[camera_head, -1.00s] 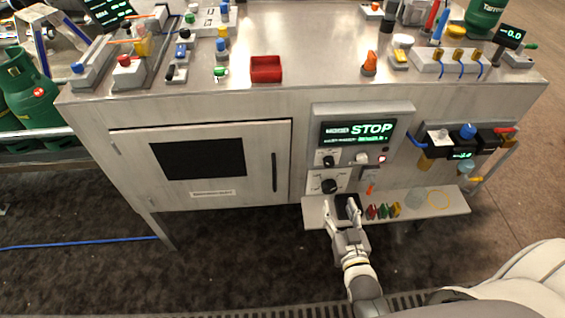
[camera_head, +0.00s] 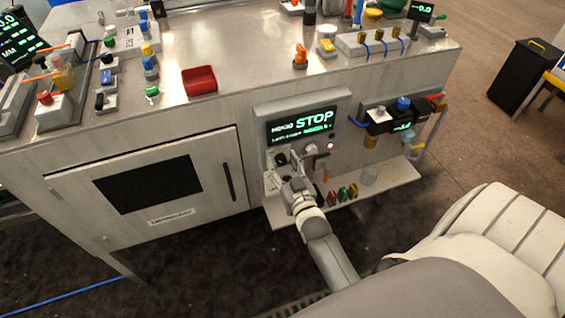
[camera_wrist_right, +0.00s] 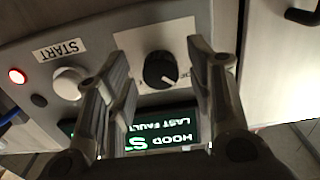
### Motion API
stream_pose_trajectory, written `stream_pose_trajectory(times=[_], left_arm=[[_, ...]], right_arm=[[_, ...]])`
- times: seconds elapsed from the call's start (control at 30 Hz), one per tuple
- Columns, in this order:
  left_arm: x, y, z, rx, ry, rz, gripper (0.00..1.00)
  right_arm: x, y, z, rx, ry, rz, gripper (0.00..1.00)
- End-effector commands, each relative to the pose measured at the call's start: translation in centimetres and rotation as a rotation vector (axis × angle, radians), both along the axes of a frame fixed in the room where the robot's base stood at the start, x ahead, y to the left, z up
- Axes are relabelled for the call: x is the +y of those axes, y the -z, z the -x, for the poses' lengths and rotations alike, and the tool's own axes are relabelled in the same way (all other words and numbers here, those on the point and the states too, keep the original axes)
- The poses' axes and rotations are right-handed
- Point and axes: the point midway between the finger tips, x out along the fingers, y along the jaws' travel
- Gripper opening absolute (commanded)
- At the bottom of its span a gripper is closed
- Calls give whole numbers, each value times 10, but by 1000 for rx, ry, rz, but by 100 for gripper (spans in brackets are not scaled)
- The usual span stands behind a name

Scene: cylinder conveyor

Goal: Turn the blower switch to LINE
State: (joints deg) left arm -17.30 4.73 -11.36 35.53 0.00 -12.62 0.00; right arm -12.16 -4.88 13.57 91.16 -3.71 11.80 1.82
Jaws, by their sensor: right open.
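A black round knob (camera_wrist_right: 160,69) with a white pointer line sits on a white plate on the control panel. In the right wrist view it lies between the two fingers of my right gripper (camera_wrist_right: 158,82), which are spread apart and hold nothing. The plate's lettering is partly hidden, so I cannot read its positions or tell whether this is the blower switch. My left gripper is not in view.
Beside the knob is a white button (camera_wrist_right: 68,84) labelled START and a lit red lamp (camera_wrist_right: 17,76). The panel display (camera_head: 303,123) reads HOOD STOP. A shelf (camera_head: 398,177) with small coloured items juts out below. A cabinet door handle (camera_head: 229,182) is left of the panel.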

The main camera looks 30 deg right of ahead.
Motion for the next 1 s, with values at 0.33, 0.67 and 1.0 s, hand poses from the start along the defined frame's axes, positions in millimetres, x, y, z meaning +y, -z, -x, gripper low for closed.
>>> stream_pose_trajectory(times=[0.33, 0.67, 1.0], left_arm=[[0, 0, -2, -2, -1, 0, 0], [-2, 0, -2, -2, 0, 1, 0], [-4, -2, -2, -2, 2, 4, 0]], right_arm=[[-2, 0, -6, 1, 0, 0, 49], [-2, 0, -6, 1, 0, 0, 13], [-2, 0, -6, -3, 0, -23, 3]])
